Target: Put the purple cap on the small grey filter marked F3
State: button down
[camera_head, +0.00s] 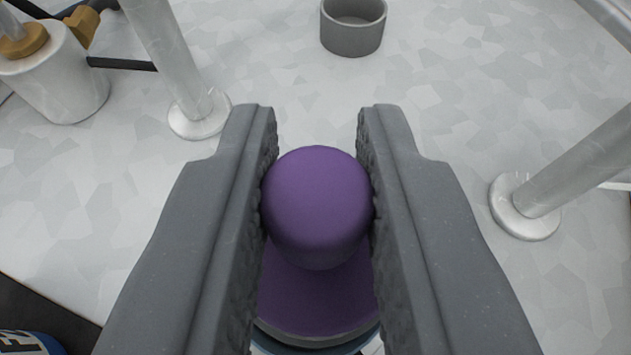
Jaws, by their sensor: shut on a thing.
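The purple cap (316,205) has a rounded knob on top and a wider purple flange below it. My gripper (317,190) is shut on the knob, with one grey finger against each side. Below the flange, a grey rim and a bluish edge (315,345) show at the bottom of the picture. I cannot tell what the bluish part belongs to, or whether the cap touches it. No F3 mark is readable in this view.
An open grey cup (352,28) stands on the pale floor ahead. Metal posts with round feet stand at left (198,113) and right (525,207). A white cylinder with brass fittings (55,75) is at upper left. A blue object with white lettering (28,344) shows at lower left.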

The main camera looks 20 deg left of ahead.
jog(key=shift+f, duration=0.1)
jog(key=c, duration=1.3)
grip_release()
jog(key=shift+s+r, duration=0.1)
jog(key=shift+r, duration=0.1)
jog(key=shift+p+v, duration=1.1)
jog(key=shift+v, duration=4.8)
jog(key=shift+d+f, duration=0.1)
jog(key=shift+f, duration=0.05)
